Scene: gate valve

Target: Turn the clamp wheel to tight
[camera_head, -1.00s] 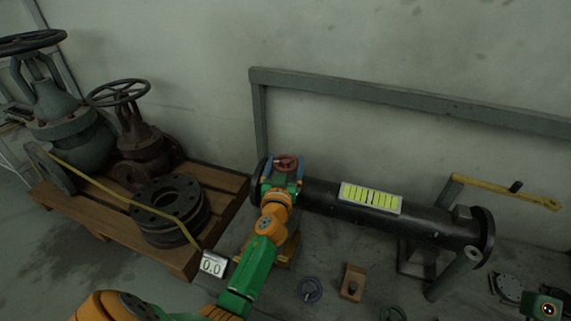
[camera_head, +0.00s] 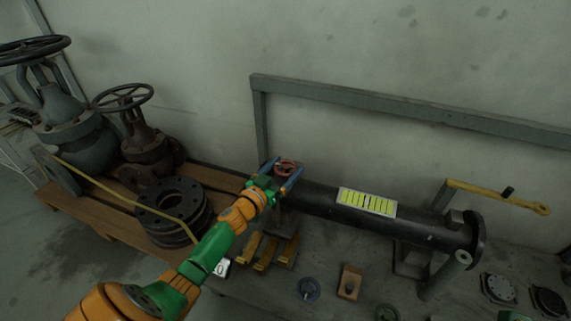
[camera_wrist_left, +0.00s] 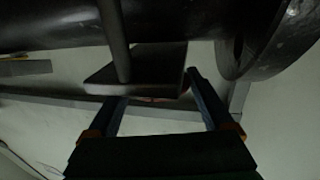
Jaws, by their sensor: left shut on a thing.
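The small red clamp wheel (camera_head: 286,168) sits at the left end of the black pipe in the head view. My left gripper (camera_head: 285,165) reaches it from the lower left, with its blue fingers on either side of the wheel, shut on it. In the left wrist view the two fingers (camera_wrist_left: 157,92) stand apart around a thin reddish edge, mostly hidden behind a dark plate (camera_wrist_left: 138,75). A white plate with yellow-green bars (camera_head: 367,203) lies on the pipe. A small white display (camera_head: 222,267) is partly covered by my left arm.
The black pipe (camera_head: 420,228) runs right to a flange, below a grey rail (camera_head: 400,108) on the wall. A wooden pallet (camera_head: 60,200) at left carries flanges (camera_head: 170,200) and valves with handwheels. A yellow bar (camera_head: 500,195) stands at right. Small parts lie on the floor.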

